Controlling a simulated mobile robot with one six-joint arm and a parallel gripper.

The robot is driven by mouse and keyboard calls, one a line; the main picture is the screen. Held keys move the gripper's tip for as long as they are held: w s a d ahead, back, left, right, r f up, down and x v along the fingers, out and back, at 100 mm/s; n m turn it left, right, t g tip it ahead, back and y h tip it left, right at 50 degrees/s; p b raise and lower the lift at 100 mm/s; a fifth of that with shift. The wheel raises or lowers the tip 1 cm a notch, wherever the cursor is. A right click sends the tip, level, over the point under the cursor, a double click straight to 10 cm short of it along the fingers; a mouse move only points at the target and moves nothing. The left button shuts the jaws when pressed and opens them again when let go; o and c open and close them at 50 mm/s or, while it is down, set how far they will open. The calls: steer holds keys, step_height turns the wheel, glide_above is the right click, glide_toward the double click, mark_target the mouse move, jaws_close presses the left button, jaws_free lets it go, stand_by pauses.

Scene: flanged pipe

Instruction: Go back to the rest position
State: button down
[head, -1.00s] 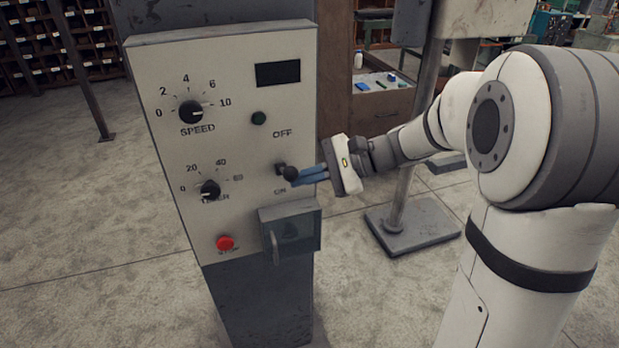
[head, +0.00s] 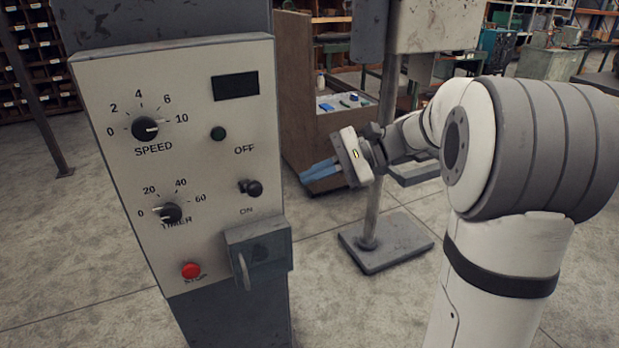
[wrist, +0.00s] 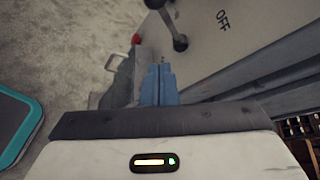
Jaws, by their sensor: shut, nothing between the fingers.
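My gripper (head: 318,172) is in the middle of the head view, to the right of the control panel (head: 190,85) and apart from it. Its blue fingers point left toward the panel and are shut with nothing between them. In the wrist view the fingers (wrist: 158,84) lie side by side. The black toggle switch (head: 251,188) between OFF and ON stands to the left of the fingertips, with clear space between. The toggle also shows at the top of the wrist view (wrist: 179,42).
The panel has a speed knob (head: 145,128), a timer knob (head: 167,212), a red stop button (head: 191,270) and a covered box (head: 258,250) at its lower right. A metal stand (head: 385,243) is behind my arm. A wooden cabinet (head: 300,110) stands behind.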

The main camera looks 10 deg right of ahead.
steer(key=s+d+f+n+t+h, duration=0.1)
steer(key=s+d+f+n+h, duration=0.1)
steer(key=s, duration=0.5)
steer(key=s+d+f+n+t+h, duration=0.1)
steer(key=s+d+f+n+h, duration=0.1)
steer(key=s+f+n+h, duration=0.2)
steer(key=s+d+f+n+h, duration=0.2)
steer(key=s+f+n+h, duration=0.1)
steer(key=s+h, duration=0.4)
steer(key=s+n, duration=0.1)
steer(key=s, duration=0.1)
steer(key=shift+s+d+f+t, duration=0.3)
steer(key=shift+s+f+t, duration=0.05)
steer(key=shift+f+t, duration=0.05)
